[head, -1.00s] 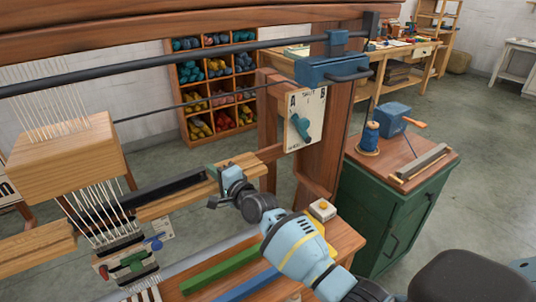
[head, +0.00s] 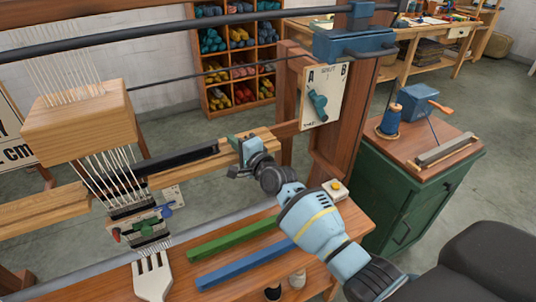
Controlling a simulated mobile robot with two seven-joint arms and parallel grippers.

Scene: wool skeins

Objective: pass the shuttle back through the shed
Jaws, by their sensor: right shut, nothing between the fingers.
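The loom carries a wooden heddle block (head: 78,121) with white warp threads fanning below it. The threads run down into a narrow dark woven band (head: 132,209). A long dark piece (head: 182,157) lies along the pale wooden beam (head: 45,212), right of the threads; I cannot tell whether it is the shuttle or a trough for it. My right gripper (head: 238,165) is shut and empty at the right end of this dark piece. I cannot tell whether it touches the beam. The shed opening is too small to make out. My left gripper is out of view.
On the bench lie a green bar (head: 233,239), a blue bar (head: 245,265) and a white comb (head: 152,277). A lever board marked A and B (head: 322,96) hangs on the right post. A green cabinet (head: 405,215) stands at the right.

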